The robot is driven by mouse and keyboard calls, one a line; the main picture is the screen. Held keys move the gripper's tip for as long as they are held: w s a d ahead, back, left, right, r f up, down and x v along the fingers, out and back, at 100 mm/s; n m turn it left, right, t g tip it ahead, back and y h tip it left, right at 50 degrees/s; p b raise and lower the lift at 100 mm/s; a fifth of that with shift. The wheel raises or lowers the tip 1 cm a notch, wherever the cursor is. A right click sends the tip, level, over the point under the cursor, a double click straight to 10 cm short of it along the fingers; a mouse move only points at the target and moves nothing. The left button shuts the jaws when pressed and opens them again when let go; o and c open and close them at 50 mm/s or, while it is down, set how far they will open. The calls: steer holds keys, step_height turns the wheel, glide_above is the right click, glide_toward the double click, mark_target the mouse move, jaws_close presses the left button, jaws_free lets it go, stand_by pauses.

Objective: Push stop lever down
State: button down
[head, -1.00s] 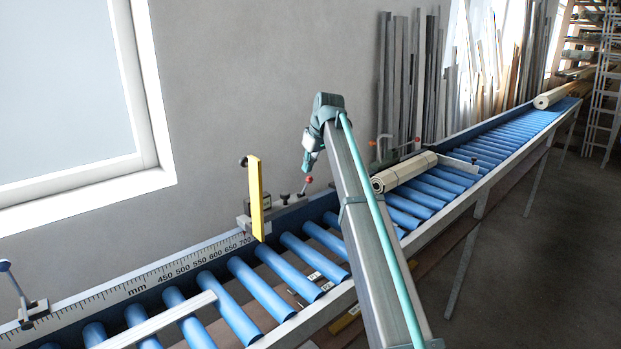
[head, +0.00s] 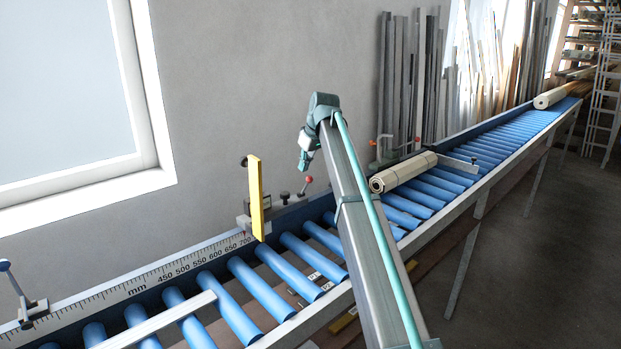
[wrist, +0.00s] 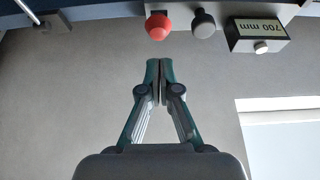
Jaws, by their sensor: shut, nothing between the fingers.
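A lever with a red round knob (head: 308,180) stands up, slightly tilted, on the back rail of the roller conveyor, right of the yellow stop plate (head: 256,197). In the wrist view the red knob (wrist: 158,27) is straight beyond my fingertips, with a gap seen between them. My gripper (head: 303,168) is just above the knob in the head view. In the wrist view my gripper (wrist: 160,66) has its fingertips together, with nothing between them. The lever's shaft is hidden behind its knob in the wrist view.
A dark knob (wrist: 203,22) and a box marked 700 mm (wrist: 258,35) sit beside the red knob. A rolled shutter (head: 405,171) lies on the blue rollers to the right. A white profile (head: 165,318) lies across the rollers at left. The wall is behind.

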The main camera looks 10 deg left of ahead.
steer(key=shift+f, duration=1)
steer(key=shift+s+d, duration=0.1)
steer(key=shift+s+d+f, duration=0.3)
steer(key=shift+s+d, duration=0.45)
steer(key=shift+d, duration=0.05)
steer(key=shift+s+d+f, duration=0.3)
steer(key=shift+s+d, duration=0.4)
steer(key=shift+d, duration=0.1)
steer(key=shift+f, duration=0.2)
steer(key=shift+s+d+f+b, duration=0.6)
steer(key=shift+d+f, duration=0.05)
steer(key=shift+f, duration=1.45)
step_height(320, 180, up, 9)
steer(key=p, duration=0.4)
